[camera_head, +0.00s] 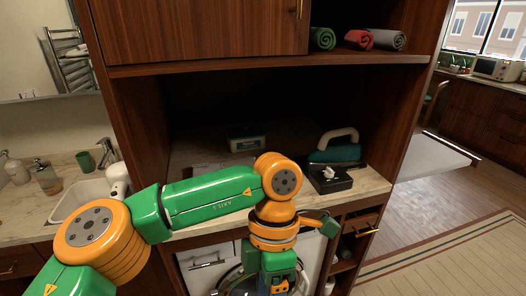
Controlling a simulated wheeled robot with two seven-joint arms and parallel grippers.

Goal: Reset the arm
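My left arm, green and orange, comes in from the lower left. It reaches across the front of the counter (375,184) and bends downward at an orange joint near the middle. Its wrist part points down and is cut off by the bottom edge of the picture. I see no fingertips of my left gripper, so its opening is hidden. My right arm and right gripper do not show.
A teal iron (337,154) and a black tissue box (329,179) stand on the counter, right of my arm. A lidded container (247,138) stands behind it. Rolled towels (359,39) lie on the shelf above. A sink (80,198) is at left. Open floor (440,215) lies right.

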